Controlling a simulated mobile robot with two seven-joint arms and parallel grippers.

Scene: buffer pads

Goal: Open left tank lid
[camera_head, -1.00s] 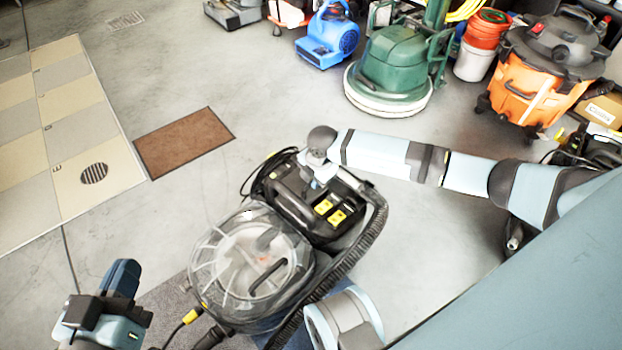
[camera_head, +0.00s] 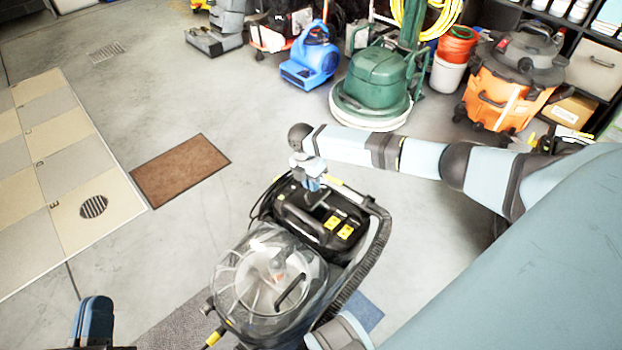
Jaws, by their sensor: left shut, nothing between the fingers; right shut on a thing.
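A floor-cleaning machine stands near the middle. It has a clear domed tank lid (camera_head: 262,275) at the front left and a black tank section (camera_head: 318,222) with two yellow latches behind it. The clear lid looks seated, with no gripper touching it. My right gripper (camera_head: 309,180) reaches in from the right and is shut on the top part of the black section; its fingertips and the exact grip are hard to see. My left gripper (camera_head: 93,325) is at the bottom left, left of the machine and apart from it, shut and empty, mostly cut off by the frame.
A ribbed black hose (camera_head: 358,275) curves along the machine's right side. A brown mat (camera_head: 180,170) lies to the left. A blue blower (camera_head: 310,60), a green floor machine (camera_head: 375,85) and an orange vacuum (camera_head: 505,90) stand behind.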

